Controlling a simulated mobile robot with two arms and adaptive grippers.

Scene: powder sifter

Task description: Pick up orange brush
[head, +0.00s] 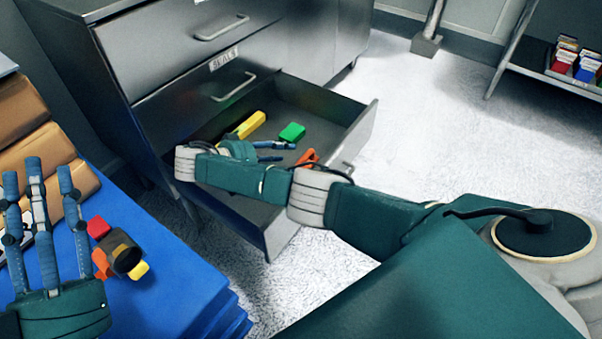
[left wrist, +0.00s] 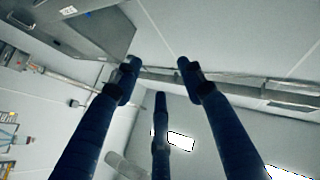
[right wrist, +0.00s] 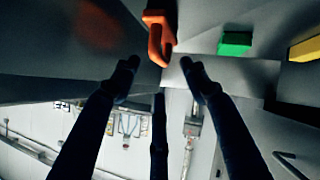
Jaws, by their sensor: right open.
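An orange object (head: 307,157), which I take for the orange brush, lies in the open drawer (head: 368,122), partly hidden behind my right forearm. In the right wrist view the orange object (right wrist: 158,38) has a loop-like shape and lies just beyond the fingertips, apart from them. My right gripper (head: 280,151) is open and empty inside the drawer, left of the orange object in the head view. It also shows in the right wrist view (right wrist: 160,75).
A green block (head: 292,132) and a yellow piece (head: 250,124) lie deeper in the drawer. On the blue stack (head: 185,285) sit a red piece (head: 98,227), a dark roll (head: 125,258) and small orange and yellow pieces. The floor right of the drawer is clear.

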